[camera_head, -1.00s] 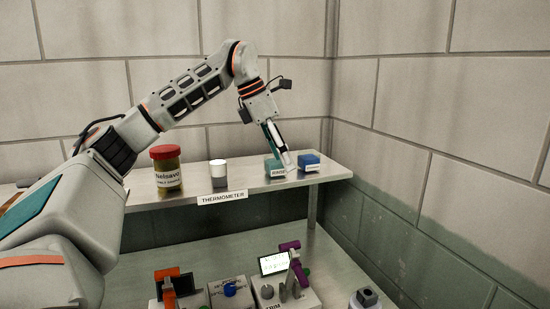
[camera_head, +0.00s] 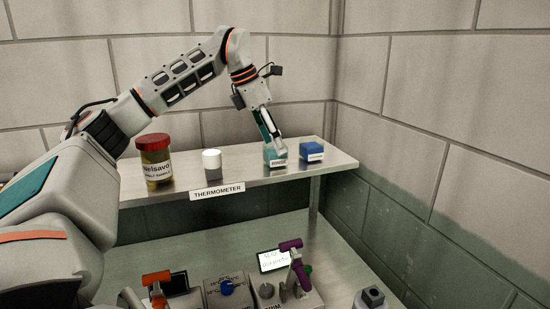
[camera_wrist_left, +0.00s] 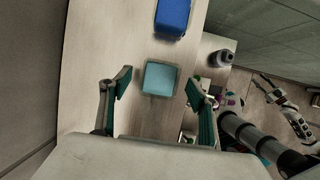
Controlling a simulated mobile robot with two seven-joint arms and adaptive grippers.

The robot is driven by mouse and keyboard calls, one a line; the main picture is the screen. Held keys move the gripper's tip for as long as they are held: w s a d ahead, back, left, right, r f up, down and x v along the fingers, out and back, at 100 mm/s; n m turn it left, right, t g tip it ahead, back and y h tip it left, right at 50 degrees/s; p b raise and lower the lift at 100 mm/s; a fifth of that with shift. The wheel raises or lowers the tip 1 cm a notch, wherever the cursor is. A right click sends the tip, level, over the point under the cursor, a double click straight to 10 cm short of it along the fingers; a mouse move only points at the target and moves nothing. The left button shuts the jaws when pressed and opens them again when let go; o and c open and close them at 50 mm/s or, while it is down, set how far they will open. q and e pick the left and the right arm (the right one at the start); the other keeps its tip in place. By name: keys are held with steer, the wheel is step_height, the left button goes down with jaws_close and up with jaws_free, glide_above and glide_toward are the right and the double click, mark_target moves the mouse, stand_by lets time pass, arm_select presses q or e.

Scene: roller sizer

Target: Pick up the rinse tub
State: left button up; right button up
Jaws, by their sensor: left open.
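The rinse tub (camera_head: 276,161) is a small teal box with a white label, standing on the raised shelf near its right end. In the left wrist view the tub (camera_wrist_left: 160,78) shows from above, between and slightly beyond my fingertips. My left gripper (camera_head: 272,143) is open above the tub, pointing down, and hides part of its top. In the left wrist view the left gripper (camera_wrist_left: 158,86) has one finger on each side of the tub, with a gap on both sides. Whether the fingertips are level with the tub is unclear.
A blue tub (camera_head: 311,151) stands close to the right of the rinse tub. A white-topped grey container (camera_head: 212,165) and a red-lidded jar (camera_head: 154,160) stand to the left on the shelf (camera_head: 245,174). Devices with knobs (camera_head: 228,288) sit on the lower bench.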

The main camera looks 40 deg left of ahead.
arm_select(q)
steer(key=shift+x, duration=1)
steer(key=c, duration=1.3)
